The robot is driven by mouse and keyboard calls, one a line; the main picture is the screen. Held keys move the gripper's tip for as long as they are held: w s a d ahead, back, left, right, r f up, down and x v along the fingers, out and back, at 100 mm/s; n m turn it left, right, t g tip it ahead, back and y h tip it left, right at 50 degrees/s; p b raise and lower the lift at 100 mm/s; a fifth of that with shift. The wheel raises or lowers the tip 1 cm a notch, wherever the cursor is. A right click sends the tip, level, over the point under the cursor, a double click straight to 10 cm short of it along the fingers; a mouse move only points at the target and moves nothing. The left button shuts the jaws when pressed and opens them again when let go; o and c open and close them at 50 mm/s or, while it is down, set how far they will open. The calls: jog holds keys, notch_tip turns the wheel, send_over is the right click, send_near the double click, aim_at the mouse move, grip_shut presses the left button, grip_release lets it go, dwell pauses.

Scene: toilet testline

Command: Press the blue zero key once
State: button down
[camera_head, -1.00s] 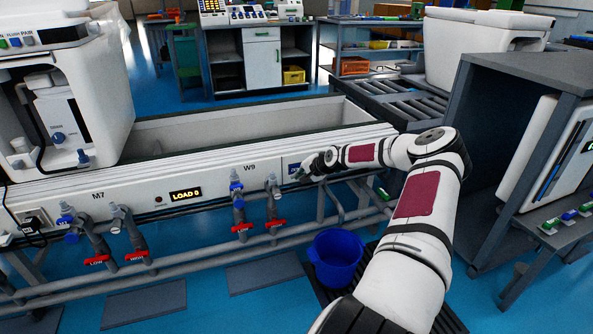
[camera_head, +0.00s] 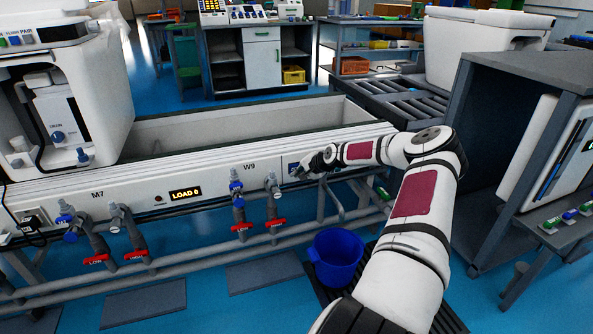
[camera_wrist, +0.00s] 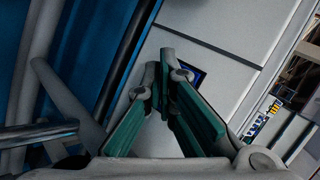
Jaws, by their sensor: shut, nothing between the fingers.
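My gripper (camera_wrist: 161,88) is shut and empty in the wrist view, its green finger pads angled together toward the pale front panel (camera_wrist: 220,25). A small dark-blue patch (camera_wrist: 192,72) on that panel shows just right of the fingertips, partly hidden by a finger. In the head view my gripper (camera_head: 301,172) is at the trough's front panel, right of the W9 label, beside a small blue patch (camera_head: 292,167). I cannot tell whether this patch is the zero key, nor whether the fingertips touch the panel. An amber "LOAD 0" display (camera_head: 185,194) is further left.
Pipes with red-handled valves (camera_head: 242,227) run below the panel, left of my gripper. A blue bucket (camera_head: 336,258) stands under my arm. A grey cabinet (camera_head: 515,80) stands at right. The long trough (camera_head: 250,125) is open behind the panel.

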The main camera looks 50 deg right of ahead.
jog(key=shift+w+d, duration=0.2)
jog(key=shift+w, duration=0.15)
dwell(0.7)
jog(key=shift+s, duration=0.1)
jog(key=shift+s+a, duration=0.4)
jog(key=shift+s, duration=0.2)
dwell(0.3)
jog(key=shift+s+a+p, duration=0.45)
jog(key=shift+s, duration=0.25)
jog(key=shift+s+a+p, duration=0.45)
jog(key=shift+s+p, duration=0.05)
jog(key=shift+s, duration=0.2)
jog(key=shift+s+a+p, duration=0.45)
jog(key=shift+s, duration=0.25)
